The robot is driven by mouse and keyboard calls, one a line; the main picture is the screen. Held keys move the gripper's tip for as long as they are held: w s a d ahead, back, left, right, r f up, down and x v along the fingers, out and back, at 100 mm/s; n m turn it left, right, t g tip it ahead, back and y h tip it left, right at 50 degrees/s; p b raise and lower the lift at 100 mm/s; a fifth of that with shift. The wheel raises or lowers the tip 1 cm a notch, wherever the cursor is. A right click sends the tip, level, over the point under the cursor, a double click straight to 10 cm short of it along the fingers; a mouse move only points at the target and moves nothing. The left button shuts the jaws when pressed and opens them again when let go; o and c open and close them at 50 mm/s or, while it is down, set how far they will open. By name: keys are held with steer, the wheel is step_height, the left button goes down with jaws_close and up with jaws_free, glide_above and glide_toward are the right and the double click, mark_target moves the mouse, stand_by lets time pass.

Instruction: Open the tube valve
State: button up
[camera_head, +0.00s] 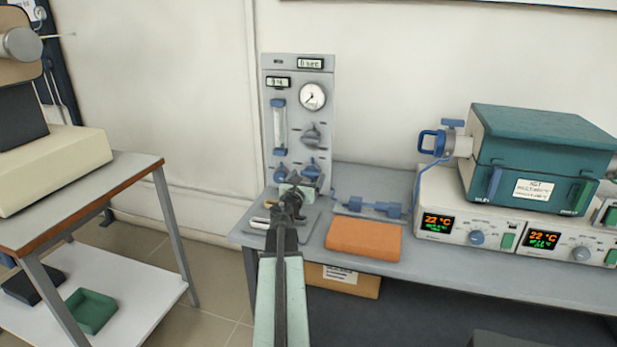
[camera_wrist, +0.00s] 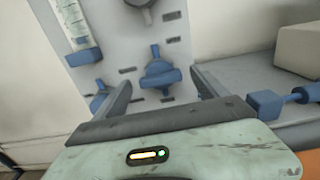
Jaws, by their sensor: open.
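A grey gas panel (camera_head: 325,125) stands upright at the back of the bench. Low on it are two blue valve knobs, a right one (camera_head: 312,170) and a left one (camera_head: 281,172). In the wrist view the right blue knob (camera_wrist: 160,74) lies between my two fingers, beyond them, with a lug pointing up. The left knob (camera_wrist: 98,102) is partly hidden by my left finger. My gripper (camera_wrist: 163,85) is open and empty, facing the panel; in the head view it (camera_head: 290,190) is just below the knobs. A blue handled fitting (camera_head: 432,142) sits on the teal furnace's tube end.
An orange block (camera_head: 363,238) and blue tube fittings (camera_head: 368,207) lie on the bench right of my gripper. The teal furnace (camera_head: 540,150) stands on controllers reading 22 °C. A side table (camera_head: 100,190) is at left, with floor between.

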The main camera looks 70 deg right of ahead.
steer(key=shift+d, duration=0.8)
steer(key=shift+a, duration=0.1)
steer(key=c, duration=1.4)
